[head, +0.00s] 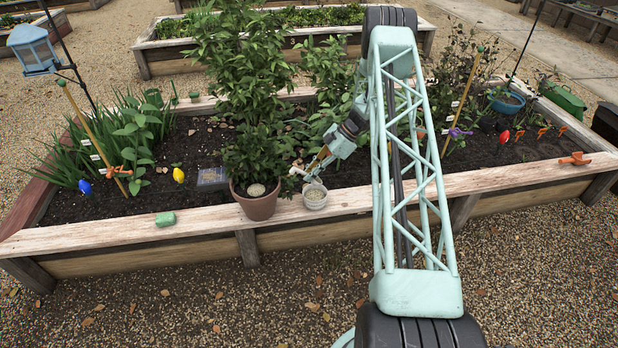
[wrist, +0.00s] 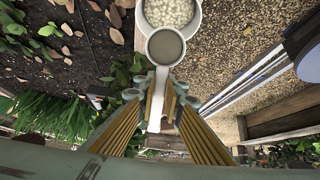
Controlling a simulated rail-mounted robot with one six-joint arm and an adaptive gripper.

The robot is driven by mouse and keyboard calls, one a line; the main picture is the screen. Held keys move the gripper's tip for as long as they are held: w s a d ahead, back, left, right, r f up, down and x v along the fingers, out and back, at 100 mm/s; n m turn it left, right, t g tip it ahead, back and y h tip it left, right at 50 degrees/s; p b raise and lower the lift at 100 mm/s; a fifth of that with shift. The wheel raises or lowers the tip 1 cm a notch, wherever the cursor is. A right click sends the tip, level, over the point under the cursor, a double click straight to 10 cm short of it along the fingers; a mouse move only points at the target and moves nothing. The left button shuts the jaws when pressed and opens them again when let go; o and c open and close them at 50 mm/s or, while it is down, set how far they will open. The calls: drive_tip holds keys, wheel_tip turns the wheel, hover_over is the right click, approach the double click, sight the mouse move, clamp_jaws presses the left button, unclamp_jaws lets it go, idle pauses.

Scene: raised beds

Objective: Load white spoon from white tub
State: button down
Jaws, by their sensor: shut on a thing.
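My gripper (head: 318,165) is shut on the handle of the white spoon (wrist: 158,95), which runs between the fingers in the wrist view. The spoon's round bowl (wrist: 165,47) points away from the gripper and overlaps the near rim of the white tub (wrist: 146,12). The bowl's inside looks plain grey-brown, with no pale pellets visible in it. The tub holds pale round pellets (wrist: 170,10). In the head view the tub (head: 315,204) stands on the bed's front plank, with the gripper just above it. Whether the spoon touches the tub is unclear.
A terracotta pot (head: 257,206) with a tall leafy plant stands immediately left of the tub. A green block (head: 165,219) lies farther left on the plank. An orange tool (head: 574,159) lies at the right. The plank between is mostly clear.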

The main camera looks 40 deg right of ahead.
drive_tip(key=shift+r, duration=1.4)
drive_tip(key=shift+a+r+g+h, duration=0.1)
drive_tip(key=shift+r+g+h, duration=0.15)
drive_tip(key=shift+h, duration=0.35)
drive_tip(key=shift+a+r+g+h, duration=0.15)
drive_tip(key=shift+g+h, duration=0.2)
drive_tip(key=shift+h, duration=0.25)
drive_tip(key=shift+d+r+g+h+p, duration=0.2)
drive_tip(key=shift+g+h+p, duration=0.2)
drive_tip(key=shift+h+p, duration=0.45)
drive_tip(key=shift+f, duration=0.1)
